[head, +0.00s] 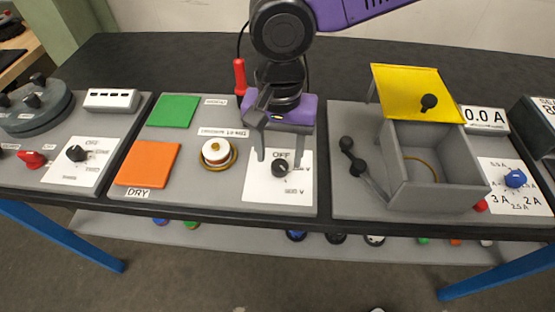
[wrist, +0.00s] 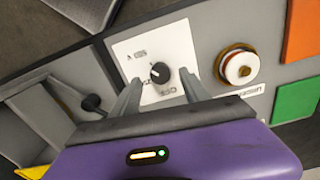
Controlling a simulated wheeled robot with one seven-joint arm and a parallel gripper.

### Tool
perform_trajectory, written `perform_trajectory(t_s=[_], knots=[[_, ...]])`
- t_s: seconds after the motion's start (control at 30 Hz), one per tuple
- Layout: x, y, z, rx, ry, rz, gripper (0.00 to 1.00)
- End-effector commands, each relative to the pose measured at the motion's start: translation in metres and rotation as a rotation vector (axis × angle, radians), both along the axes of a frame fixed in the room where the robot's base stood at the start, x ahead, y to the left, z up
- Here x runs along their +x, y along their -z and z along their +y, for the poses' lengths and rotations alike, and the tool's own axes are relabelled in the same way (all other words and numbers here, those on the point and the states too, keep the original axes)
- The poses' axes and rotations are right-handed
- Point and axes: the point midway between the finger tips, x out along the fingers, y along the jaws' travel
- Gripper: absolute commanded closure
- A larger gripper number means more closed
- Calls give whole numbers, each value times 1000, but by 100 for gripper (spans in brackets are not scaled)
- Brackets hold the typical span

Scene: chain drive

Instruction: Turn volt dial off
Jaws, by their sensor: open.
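The volt dial is a black knob (head: 280,169) on a white plate (head: 256,189) marked OFF at the top, with volt marks at the right and below. In the wrist view the knob (wrist: 160,72) sits between my two fingers, with its white pointer line showing. My purple gripper (head: 275,152) is open just above and behind the knob. In the wrist view my gripper (wrist: 158,92) has a finger on each side of the knob, apart from it. I cannot tell exactly which mark the pointer faces.
A white-and-brass round part (head: 217,152) is left of the plate. Orange (head: 148,164) and green (head: 173,111) squares lie farther left. A grey box (head: 441,172) with an open yellow lid (head: 412,92) stands at right, beside a black-knobbed lever (head: 352,155). A red handle (head: 240,77) stands behind.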

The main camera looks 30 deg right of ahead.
Motion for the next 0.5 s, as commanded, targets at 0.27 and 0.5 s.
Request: perform_trajectory(t_s=[0.27,0.5], knots=[[0,34,0,0,-1,-1,47],[0,39,0,0,-1,-1,47]])
